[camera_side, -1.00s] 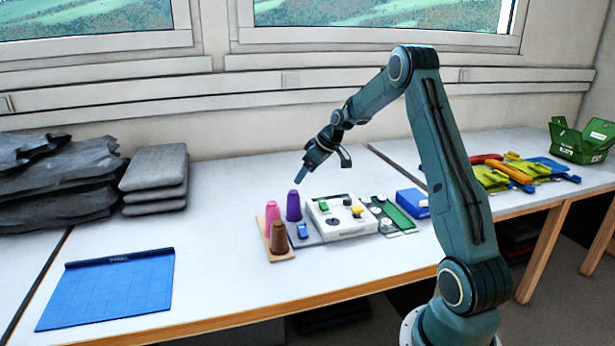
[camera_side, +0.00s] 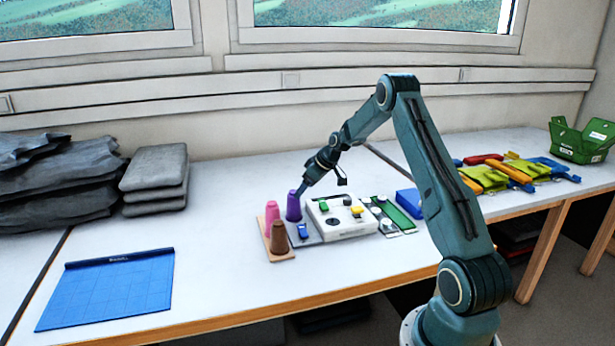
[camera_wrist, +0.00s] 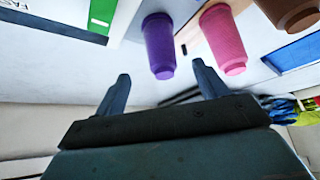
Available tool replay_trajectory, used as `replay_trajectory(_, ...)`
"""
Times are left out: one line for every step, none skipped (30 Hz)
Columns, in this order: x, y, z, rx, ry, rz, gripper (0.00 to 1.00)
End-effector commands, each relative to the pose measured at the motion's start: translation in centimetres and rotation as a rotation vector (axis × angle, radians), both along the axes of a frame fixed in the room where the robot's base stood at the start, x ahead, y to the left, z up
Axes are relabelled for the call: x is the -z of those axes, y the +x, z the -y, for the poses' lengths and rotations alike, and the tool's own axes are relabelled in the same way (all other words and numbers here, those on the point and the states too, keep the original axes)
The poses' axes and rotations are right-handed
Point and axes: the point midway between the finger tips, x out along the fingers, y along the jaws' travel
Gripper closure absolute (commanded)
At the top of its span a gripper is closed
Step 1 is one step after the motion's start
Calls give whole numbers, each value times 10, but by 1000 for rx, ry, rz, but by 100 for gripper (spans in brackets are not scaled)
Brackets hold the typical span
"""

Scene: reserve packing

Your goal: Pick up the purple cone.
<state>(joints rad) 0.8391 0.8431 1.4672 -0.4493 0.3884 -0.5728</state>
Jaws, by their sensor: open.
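The purple cone (camera_side: 293,208) stands upright at the back left of the group on the table, behind a pink cone (camera_side: 272,218) and a brown cone (camera_side: 278,238). My gripper (camera_side: 302,188) is right at its top, slightly to the right in the side view; whether they touch I cannot tell there. In the wrist view the purple cone (camera_wrist: 159,47) lies just beyond the open fingers (camera_wrist: 162,78), in line with the gap between them, its narrow end toward me. The pink cone (camera_wrist: 226,42) is to its right, near the right finger.
A wooden board (camera_side: 283,257) holds the pink and brown cones. A white device (camera_side: 347,226) with coloured parts sits close right of the purple cone. The table front is clear.

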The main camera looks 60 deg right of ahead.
Motion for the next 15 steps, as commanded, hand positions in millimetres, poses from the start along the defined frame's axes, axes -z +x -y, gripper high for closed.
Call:
replay_trajectory(8, 4, -1, -2, 3, -2, 28)
replay_trajectory(11, 7, -1, -2, 1, -1, 28)
replay_trajectory(15, 9, -1, -1, 1, 0, 28)
replay_trajectory(18, 11, -1, -1, 1, 0, 28)
replay_trajectory(20, 13, 0, -1, 1, 0, 28)
replay_trajectory(23, 15, 0, -1, 1, 0, 28)
replay_trajectory(25, 16, 0, -1, 1, 0, 28)
replay_trajectory(27, 17, 0, -1, 1, 0, 28)
replay_trajectory(29, 19, 0, 0, 0, 0, 28)
replay_trajectory(30, 19, 0, 0, 0, 0, 28)
replay_trajectory(30, 20, -1, 0, 0, 0, 28)
replay_trajectory(31, 20, -1, 0, 0, 0, 28)
replay_trajectory(31, 20, 0, 0, 0, 0, 28)
replay_trajectory(31, 20, 0, 0, 0, 0, 28)
replay_trajectory(31, 20, 0, 0, 0, 0, 28)
